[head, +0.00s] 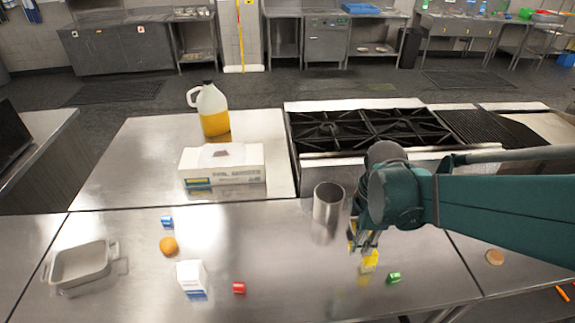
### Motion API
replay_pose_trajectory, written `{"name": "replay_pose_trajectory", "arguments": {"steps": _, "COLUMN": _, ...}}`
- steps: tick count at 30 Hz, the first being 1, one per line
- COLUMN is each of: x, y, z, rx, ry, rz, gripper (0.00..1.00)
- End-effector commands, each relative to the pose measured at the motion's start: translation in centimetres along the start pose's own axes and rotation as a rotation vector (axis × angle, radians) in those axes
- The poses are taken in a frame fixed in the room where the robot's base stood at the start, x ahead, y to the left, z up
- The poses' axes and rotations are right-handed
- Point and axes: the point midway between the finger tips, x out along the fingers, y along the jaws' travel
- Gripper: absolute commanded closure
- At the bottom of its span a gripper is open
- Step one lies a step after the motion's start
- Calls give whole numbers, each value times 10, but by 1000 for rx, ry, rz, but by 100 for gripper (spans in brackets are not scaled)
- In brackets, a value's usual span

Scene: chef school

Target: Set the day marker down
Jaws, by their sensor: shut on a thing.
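My gripper (366,250) points down over the steel counter (330,290) at the right of centre. It is shut on a small yellow block (370,262), which I take to be the day marker. The block is low over the counter, and a yellow reflection shows just below it. I cannot tell whether it touches the surface. Similar small blocks lie on the counter: a green one (394,278) close to the right of the yellow one, a red one (239,288) and a blue one (167,222) further left.
A steel cylinder (327,205) stands just left of my gripper. A white carton (192,278), an orange (168,245) and a grey pan (80,264) are further left. A brown round thing (494,257) lies right. Behind are a glove box (222,165), a jug (212,105) and the stove (360,130).

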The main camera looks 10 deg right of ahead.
Motion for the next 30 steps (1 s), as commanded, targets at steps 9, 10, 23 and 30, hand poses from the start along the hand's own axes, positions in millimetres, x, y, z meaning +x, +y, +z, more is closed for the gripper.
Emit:
{"name": "replay_pose_trajectory", "arguments": {"steps": 9, "x": -18, "y": 5, "z": -2, "rx": -3, "ry": 0, "rz": 0, "gripper": 93}}
{"name": "replay_pose_trajectory", "arguments": {"steps": 10, "x": -18, "y": 7, "z": -3, "rx": -3, "ry": 0, "rz": 0, "gripper": 93}}
{"name": "replay_pose_trajectory", "arguments": {"steps": 23, "x": -25, "y": 40, "z": -19, "rx": -19, "ry": 0, "rz": 0, "gripper": 93}}
{"name": "replay_pose_trajectory", "arguments": {"steps": 30, "x": -30, "y": 77, "z": -39, "rx": -35, "ry": 0, "rz": 0, "gripper": 93}}
